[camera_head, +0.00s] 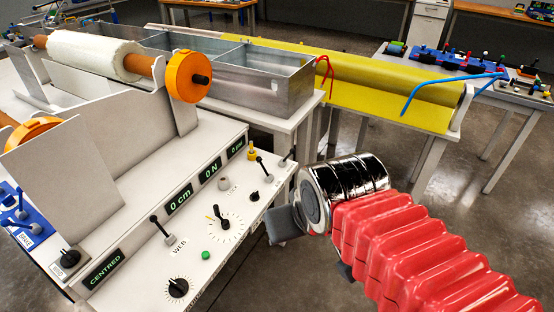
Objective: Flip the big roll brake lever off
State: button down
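A white roll (92,55) on an orange-brown core, with an orange wheel (187,77) at its end, rests in a grey stand at upper left. At the left edge is a blue lever unit (20,218) with a small label that seems to read BRAKE; its lever position is too small to tell. The light control panel (140,250) carries several black levers, one by a label WEB (162,231). I cannot tell surely which lever is the big roll brake. My gripper (281,226) is right of the panel's edge, touching nothing visible; its fingers are mostly hidden.
Panel displays (181,200) read 0 cm and 0 N; another (104,268) reads CENTRED. A metal trough (265,90) and a yellow sheet roller (390,85) stand behind. A thin grey plate (65,170) stands near the blue unit. Bare floor lies at right.

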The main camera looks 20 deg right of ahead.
aim_at(293, 151)
jog(key=u, duration=0.1)
jog(key=i, duration=1.3)
